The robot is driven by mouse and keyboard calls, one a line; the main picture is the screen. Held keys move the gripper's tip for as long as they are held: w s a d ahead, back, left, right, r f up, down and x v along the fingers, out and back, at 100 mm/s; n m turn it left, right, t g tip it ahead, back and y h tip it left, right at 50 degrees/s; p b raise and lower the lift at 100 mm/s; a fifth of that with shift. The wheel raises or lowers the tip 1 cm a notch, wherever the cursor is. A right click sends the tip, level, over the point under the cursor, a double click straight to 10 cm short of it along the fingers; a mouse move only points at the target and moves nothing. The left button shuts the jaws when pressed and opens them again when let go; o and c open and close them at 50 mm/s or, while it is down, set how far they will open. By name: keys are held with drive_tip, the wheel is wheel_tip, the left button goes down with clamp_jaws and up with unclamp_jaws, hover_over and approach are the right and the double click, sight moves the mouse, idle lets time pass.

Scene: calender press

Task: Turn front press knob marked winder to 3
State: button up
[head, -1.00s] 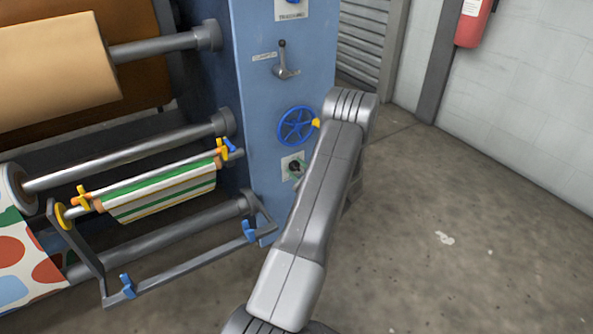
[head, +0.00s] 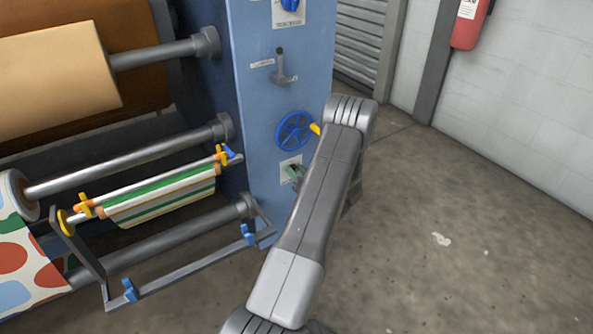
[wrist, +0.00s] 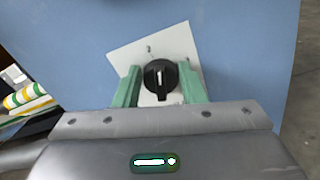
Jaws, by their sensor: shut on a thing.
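The black winder knob (wrist: 160,80) sits on a tilted-looking white plate (wrist: 130,57) in the wrist view. Its white pointer line stands nearly upright in that view. The small plate marks are too blurred to read. My gripper (wrist: 161,74) has its two green fingers on either side of the knob and is shut on it. In the head view the plate (head: 289,162) is low on the blue press side panel (head: 262,130). A green finger covers the knob there, and my arm hides part of that area.
A blue handwheel (head: 294,132) is just above the plate, with a grey lever (head: 281,72) higher up. A roll frame with a striped web (head: 165,196) stands to the left.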

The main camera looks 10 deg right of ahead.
drive_tip(key=m, duration=0.2)
drive_tip(key=m+p, duration=0.1)
drive_tip(key=m, duration=0.1)
drive_tip(key=m+p, duration=0.1)
drive_tip(key=m, duration=0.1)
drive_tip(key=shift+d+f, duration=0.2)
drive_tip(key=shift+d, duration=0.05)
drive_tip(key=m, duration=0.2)
drive_tip(key=m+p, duration=0.1)
drive_tip(key=m, duration=0.3)
drive_tip(key=shift+f+m, duration=0.3)
drive_tip(key=o, duration=1)
drive_tip(key=shift+d, duration=0.1)
drive_tip(key=shift+w, duration=0.1)
drive_tip(key=p+v, duration=0.3)
drive_tip(key=v, duration=1.1)
drive_tip(key=shift+r, duration=0.1)
drive_tip(key=shift+w, duration=0.2)
